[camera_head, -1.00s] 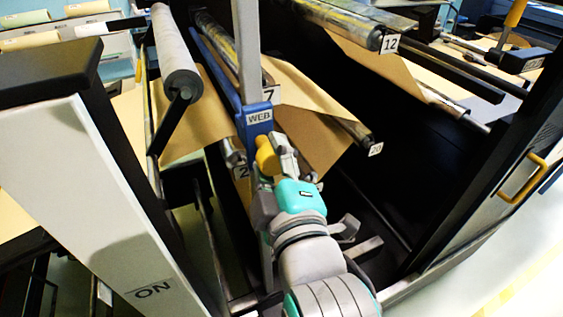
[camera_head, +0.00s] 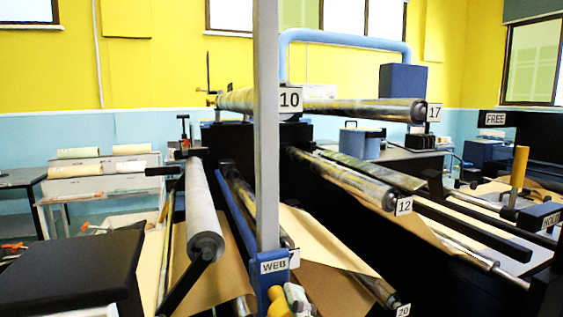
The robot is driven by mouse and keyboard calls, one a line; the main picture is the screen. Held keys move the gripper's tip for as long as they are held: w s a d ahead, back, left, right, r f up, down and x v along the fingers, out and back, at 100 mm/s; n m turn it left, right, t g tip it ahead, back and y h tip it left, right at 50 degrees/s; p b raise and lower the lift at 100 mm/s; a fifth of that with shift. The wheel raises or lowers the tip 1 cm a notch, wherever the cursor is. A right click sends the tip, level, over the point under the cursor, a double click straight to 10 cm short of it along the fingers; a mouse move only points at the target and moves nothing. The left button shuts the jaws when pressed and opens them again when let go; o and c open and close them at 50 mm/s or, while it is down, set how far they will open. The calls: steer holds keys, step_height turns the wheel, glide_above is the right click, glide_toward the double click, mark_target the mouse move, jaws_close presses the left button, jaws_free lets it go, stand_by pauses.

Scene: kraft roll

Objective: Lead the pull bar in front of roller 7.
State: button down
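The pull bar (camera_head: 236,212) is a long blue bar running away from me, with a blue end block labelled WEB (camera_head: 274,267) at the lower middle. A yellow handle (camera_head: 278,304) shows just below that block. My gripper (camera_head: 298,297) is at the bottom edge beside the handle, mostly cut off, so its grip is unclear. Roller 7 (camera_head: 238,186) is a shiny metal roller close to the right of the blue bar. Its number plate is almost wholly hidden behind the end block. Brown kraft web (camera_head: 318,242) spreads to the right.
A grey upright post (camera_head: 266,130) rises above the end block. A pale roller (camera_head: 201,212) lies to the left. Roller 12 (camera_head: 352,181) and the roller at plate 17 (camera_head: 365,108) are to the right. Plate 20 (camera_head: 403,310) is low right. A black cabinet top (camera_head: 65,265) fills the lower left.

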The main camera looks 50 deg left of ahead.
step_height(320, 180, up, 27)
steer(key=shift+s+a, duration=0.15)
steer(key=shift+s, duration=0.2)
stand_by(0.7)
